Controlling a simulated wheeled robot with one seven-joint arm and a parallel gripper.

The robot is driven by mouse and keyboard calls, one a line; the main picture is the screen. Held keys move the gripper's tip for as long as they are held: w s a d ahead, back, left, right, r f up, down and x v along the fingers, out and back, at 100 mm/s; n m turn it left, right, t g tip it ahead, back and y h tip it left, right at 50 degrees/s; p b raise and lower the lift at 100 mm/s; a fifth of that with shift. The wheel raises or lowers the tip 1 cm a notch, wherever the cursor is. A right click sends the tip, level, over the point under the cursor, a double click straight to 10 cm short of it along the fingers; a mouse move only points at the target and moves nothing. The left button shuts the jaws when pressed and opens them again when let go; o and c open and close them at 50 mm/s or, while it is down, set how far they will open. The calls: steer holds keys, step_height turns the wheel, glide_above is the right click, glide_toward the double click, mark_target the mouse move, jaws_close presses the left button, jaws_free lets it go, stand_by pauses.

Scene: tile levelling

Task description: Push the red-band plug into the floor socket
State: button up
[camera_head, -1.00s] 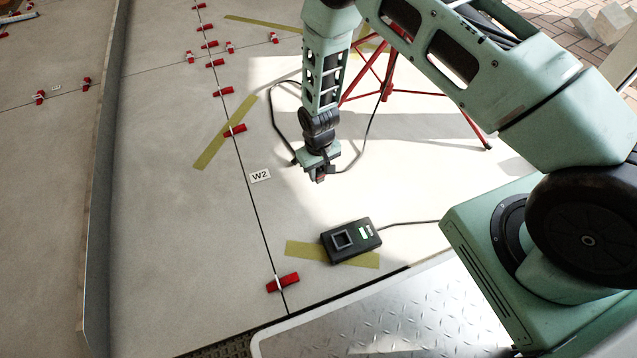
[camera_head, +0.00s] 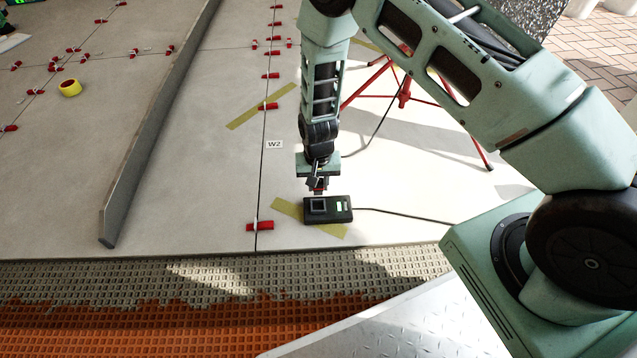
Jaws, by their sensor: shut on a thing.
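The floor socket (camera_head: 343,212) is a black box with a square grey-rimmed opening on its left part and a green-and-white panel on its right. It lies on the pale tiles with a cable leading off to the right. My gripper (camera_head: 318,184) points down just at the far edge of the box, close to the square opening. It is shut on the red-band plug (camera_head: 320,187), of which only a small dark and red part shows below the jaws. I cannot tell whether the plug touches the socket.
Olive tape (camera_head: 287,208) runs under the box. Red levelling wedges (camera_head: 260,226) sit along the tile joint, by a W2 label (camera_head: 274,144). A red tripod (camera_head: 404,98) stands behind. A long grey straightedge (camera_head: 150,140) stands at left. Orange matting (camera_head: 150,318) lies in front.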

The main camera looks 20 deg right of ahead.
steer(key=shift+f+b, duration=2.45)
steer(key=shift+f, duration=0.25)
steer(key=shift+f+p, duration=0.35)
steer(key=shift+f+b, duration=0.4)
steer(key=shift+f, duration=0.6)
stand_by(0.8)
steer(key=o, duration=1.1)
steer(key=shift+c, duration=0.2)
step_height(320, 180, up, 18)
steer(key=p, duration=0.9)
steer(key=shift+f, duration=0.25)
